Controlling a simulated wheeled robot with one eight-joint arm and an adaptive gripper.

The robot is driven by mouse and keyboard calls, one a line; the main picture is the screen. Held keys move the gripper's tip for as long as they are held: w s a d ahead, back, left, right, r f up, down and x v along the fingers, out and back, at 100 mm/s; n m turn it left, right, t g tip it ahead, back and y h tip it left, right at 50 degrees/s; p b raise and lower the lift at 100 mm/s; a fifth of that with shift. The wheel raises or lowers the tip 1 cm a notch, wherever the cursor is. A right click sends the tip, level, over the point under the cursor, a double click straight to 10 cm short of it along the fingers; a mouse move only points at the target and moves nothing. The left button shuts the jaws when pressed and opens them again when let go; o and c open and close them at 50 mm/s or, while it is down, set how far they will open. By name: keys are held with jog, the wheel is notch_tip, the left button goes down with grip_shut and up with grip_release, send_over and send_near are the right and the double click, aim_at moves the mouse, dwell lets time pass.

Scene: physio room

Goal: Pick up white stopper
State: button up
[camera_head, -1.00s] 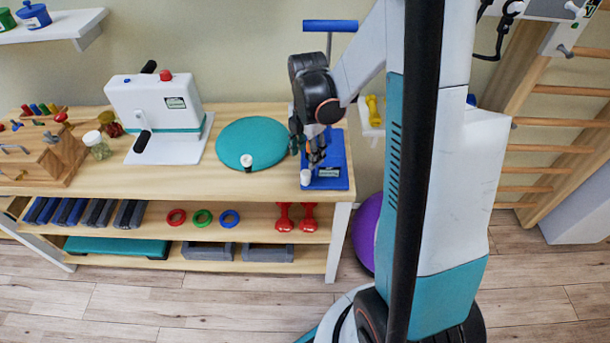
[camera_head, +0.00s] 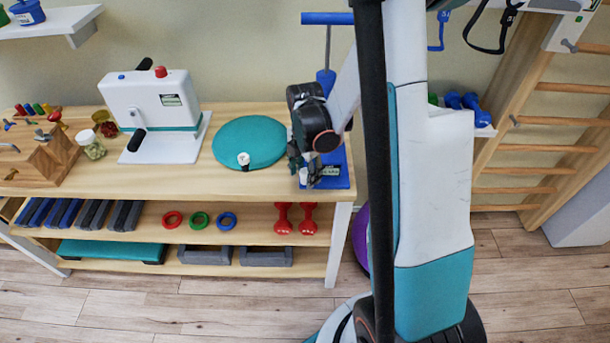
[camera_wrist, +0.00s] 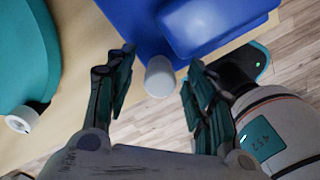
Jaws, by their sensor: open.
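The white stopper, a small plain white cylinder (camera_wrist: 159,77), stands at the near edge of the blue device (camera_wrist: 215,22) in the wrist view. My gripper (camera_wrist: 162,58) is open, with one dark-and-teal finger on each side of the stopper and a visible gap to each. In the head view my gripper (camera_head: 309,170) is low over the front left of the blue device's base (camera_head: 338,181), and the stopper (camera_head: 303,175) is mostly hidden behind the fingers. A second white-topped piece with a dark lower part (camera_head: 243,159) sits at the front edge of the teal cushion (camera_head: 250,135).
The wooden bench (camera_head: 200,182) also holds a white machine (camera_head: 155,103), a small jar (camera_head: 90,146) and a wooden peg block (camera_head: 38,155). The blue device's upright post (camera_head: 327,55) and crossbar rise behind my gripper. Bare bench top lies left of the blue device.

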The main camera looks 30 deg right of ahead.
jog(key=c, duration=1)
jog(key=shift+r, duration=0.15)
